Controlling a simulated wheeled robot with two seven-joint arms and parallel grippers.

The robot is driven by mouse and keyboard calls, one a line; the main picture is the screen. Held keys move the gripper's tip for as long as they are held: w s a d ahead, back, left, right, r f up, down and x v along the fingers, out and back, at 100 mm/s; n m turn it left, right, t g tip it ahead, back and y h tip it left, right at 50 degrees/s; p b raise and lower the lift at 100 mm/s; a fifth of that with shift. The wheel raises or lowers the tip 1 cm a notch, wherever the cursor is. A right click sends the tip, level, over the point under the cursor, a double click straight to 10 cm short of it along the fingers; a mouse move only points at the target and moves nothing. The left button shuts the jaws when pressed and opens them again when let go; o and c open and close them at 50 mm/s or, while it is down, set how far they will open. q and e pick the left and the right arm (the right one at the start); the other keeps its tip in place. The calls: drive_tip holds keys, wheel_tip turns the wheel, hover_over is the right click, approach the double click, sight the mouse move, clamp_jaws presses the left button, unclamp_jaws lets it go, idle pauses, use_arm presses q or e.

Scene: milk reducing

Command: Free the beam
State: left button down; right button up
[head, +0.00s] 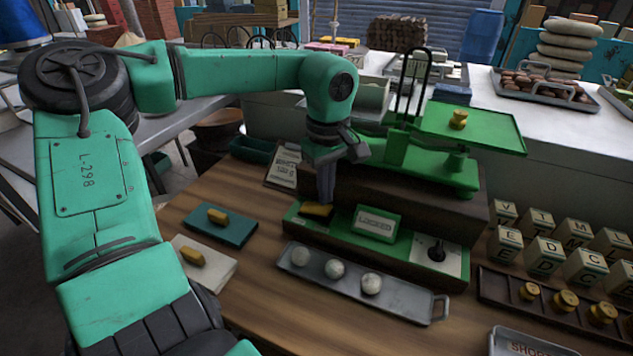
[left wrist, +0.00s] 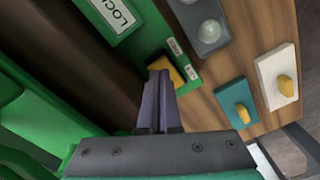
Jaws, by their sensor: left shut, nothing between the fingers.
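A green balance scale (head: 432,172) stands on a dark brown base, its green plate (head: 490,128) at upper right bearing a small yellow piece (head: 459,119). The green front panel (head: 345,238) carries a sign (head: 375,223) that seems to read LOCKED, partly visible in the left wrist view (left wrist: 115,14). My left gripper (head: 326,197) is shut and empty, pointing down right by this block; contact is unclear. My right gripper is out of view.
A grey tray (head: 410,308) with three whitish balls lies in front of the panel. Yellow pieces lie on a teal mat (head: 237,234) and a white mat (head: 218,271) at left. Letter blocks (head: 545,252) and a dark rack (head: 500,288) of yellow weights are at right.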

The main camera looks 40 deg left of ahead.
sight(325, 208)
use_arm(q)
drive_tip(key=shift+f+b, duration=0.85)
drive_tip(key=shift+f, duration=0.35)
idle(0.9)
wheel_tip(325, 208, up, 7)
drive_tip(key=p, duration=0.5)
drive_tip(key=shift+r+p, duration=0.15)
drive_tip(key=shift+p, duration=0.25)
